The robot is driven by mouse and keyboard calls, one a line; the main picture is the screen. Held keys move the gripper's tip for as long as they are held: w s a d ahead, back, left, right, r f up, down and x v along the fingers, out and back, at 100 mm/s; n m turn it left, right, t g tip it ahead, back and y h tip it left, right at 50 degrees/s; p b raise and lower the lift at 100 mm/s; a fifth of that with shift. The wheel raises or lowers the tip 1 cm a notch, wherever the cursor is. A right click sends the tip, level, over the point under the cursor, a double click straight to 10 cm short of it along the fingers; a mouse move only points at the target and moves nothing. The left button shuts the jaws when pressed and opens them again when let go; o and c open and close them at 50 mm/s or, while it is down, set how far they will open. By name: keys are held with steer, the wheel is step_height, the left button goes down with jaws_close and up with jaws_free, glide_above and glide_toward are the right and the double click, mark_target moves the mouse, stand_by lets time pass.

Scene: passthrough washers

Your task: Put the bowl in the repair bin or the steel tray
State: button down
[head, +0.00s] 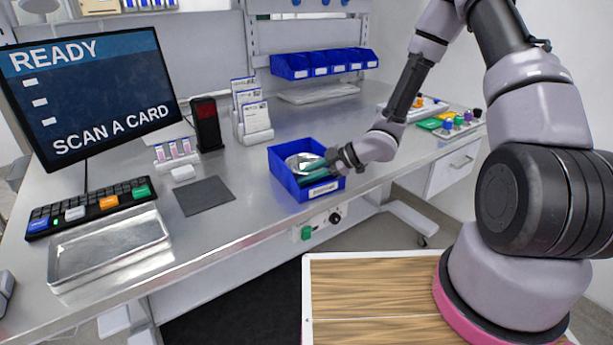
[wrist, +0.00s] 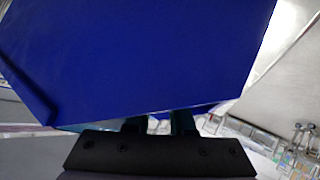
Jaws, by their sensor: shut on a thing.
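The bowl (head: 300,160), a shiny metal dish, is inside the open blue bin (head: 283,179) on the steel counter, tilted and partly hidden by the bin walls. The bin has a white front label too small to read surely. My gripper (head: 317,170) reaches in over the bin's right side, its teal fingers shut on the bowl's near right edge. In the wrist view the blue bin wall (wrist: 140,60) fills most of the picture and hides the fingertips and bowl. The steel tray (head: 62,267) lies empty at the counter's front left.
A monitor (head: 90,90), a keyboard (head: 95,208) and a dark grey mat (head: 204,195) lie left of the bin. A card rack (head: 252,118) stands behind it. Small blue bins (head: 318,65) line the back. Coloured items (head: 450,122) are at the right.

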steer(key=shift+f, duration=0.1)
steer(key=c, duration=0.8)
jaws_free()
steer(key=shift+o, duration=0.2)
